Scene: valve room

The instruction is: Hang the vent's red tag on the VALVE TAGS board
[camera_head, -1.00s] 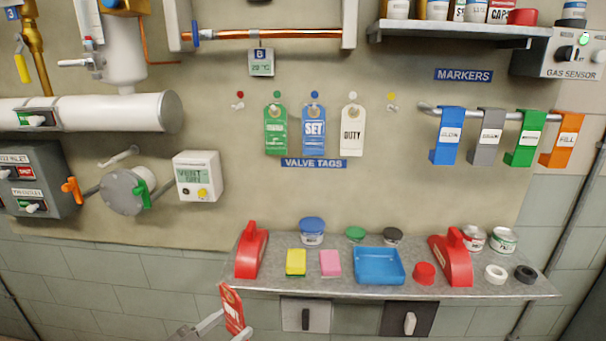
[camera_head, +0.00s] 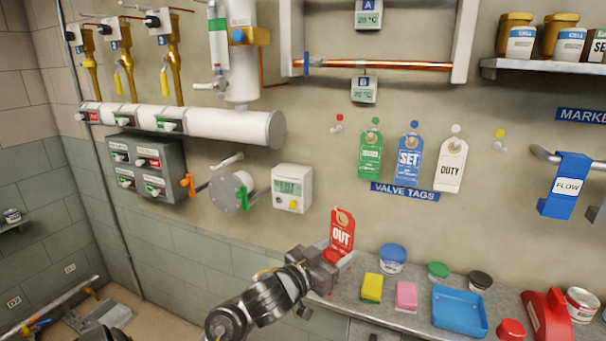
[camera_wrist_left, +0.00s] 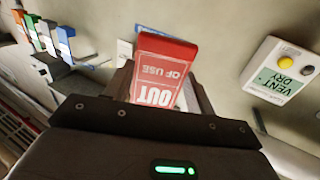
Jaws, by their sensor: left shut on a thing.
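The red tag (camera_head: 342,232), lettered OUT, is held upright by my left gripper (camera_head: 330,262) above the left end of the shelf. In the left wrist view the red tag (camera_wrist_left: 162,70) reads OUT OF USE and sits between the fingers. The VALVE TAGS board (camera_head: 405,192) is to the right and higher on the wall. Green (camera_head: 370,155), blue (camera_head: 408,158) and white (camera_head: 451,164) tags hang there. A red-topped hook (camera_head: 338,121) at its left end is bare, and so is a yellow-topped one (camera_head: 498,138). My right gripper is not in view.
The shelf below holds a yellow sponge (camera_head: 372,288), a pink block (camera_head: 406,296), a blue tray (camera_head: 459,312) and several jars. The VENT DRY box (camera_head: 291,188) and a round flange (camera_head: 231,191) stick out left of the tag. Wall between tag and hooks is clear.

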